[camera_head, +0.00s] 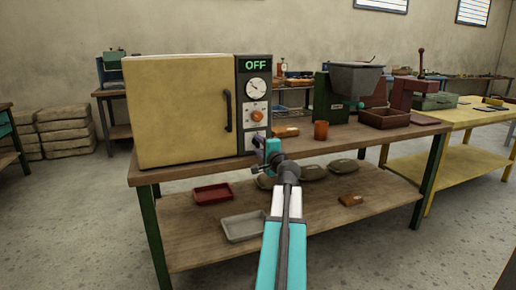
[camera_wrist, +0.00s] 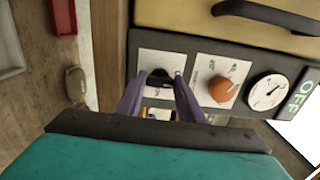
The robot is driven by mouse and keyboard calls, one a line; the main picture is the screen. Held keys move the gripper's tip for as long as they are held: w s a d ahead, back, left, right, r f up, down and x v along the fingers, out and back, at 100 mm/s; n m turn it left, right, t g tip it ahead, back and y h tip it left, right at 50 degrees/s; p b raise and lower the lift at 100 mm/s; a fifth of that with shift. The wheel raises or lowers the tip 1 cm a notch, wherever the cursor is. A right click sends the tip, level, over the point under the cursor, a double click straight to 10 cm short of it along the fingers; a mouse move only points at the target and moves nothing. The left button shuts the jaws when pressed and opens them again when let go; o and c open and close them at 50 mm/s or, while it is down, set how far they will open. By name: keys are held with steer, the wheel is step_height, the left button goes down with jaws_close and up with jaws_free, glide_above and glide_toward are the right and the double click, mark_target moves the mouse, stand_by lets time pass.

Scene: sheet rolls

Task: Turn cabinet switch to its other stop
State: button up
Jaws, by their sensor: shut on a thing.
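The yellow cabinet (camera_head: 180,110) stands on the workbench, its dark control panel on the right side of its front. The cabinet switch (camera_wrist: 160,77) is a small black knob on a white plate, at the low end of the panel. My gripper (camera_wrist: 161,84) is shut on this switch, with a purple-grey finger on either side; the fingers hide part of the knob, so its exact angle is unclear. In the head view my gripper (camera_head: 260,145) is at the bottom of the panel and covers most of the switch.
Above the switch are an orange knob (camera_head: 257,116), a round gauge (camera_head: 257,89) and a green OFF display (camera_head: 256,65). The cabinet's dark handle (camera_head: 228,110) is left of them. An orange cup (camera_head: 321,130) and a grey hopper (camera_head: 354,78) stand to the right on the bench (camera_head: 400,133).

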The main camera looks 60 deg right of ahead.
steer(key=shift+r, duration=0.1)
steer(key=o, duration=1.1)
steer(key=shift+w, duration=0.1)
steer(key=shift+c, duration=0.2)
steer(key=v, duration=1.1)
steer(key=shift+s+a+f+b, duration=0.15)
steer(key=shift+s+f+b, duration=0.1)
steer(key=shift+b, duration=0.2)
steer(key=b+v, duration=0.1)
steer(key=b, duration=0.3)
steer(key=shift+s+a+b, duration=0.15)
steer(key=shift+s+b, duration=0.05)
steer(key=shift+b, duration=0.1)
steer(key=shift+s+a+r+b, duration=0.2)
steer(key=shift+s+a+b, duration=0.1)
steer(key=shift+b, duration=0.6)
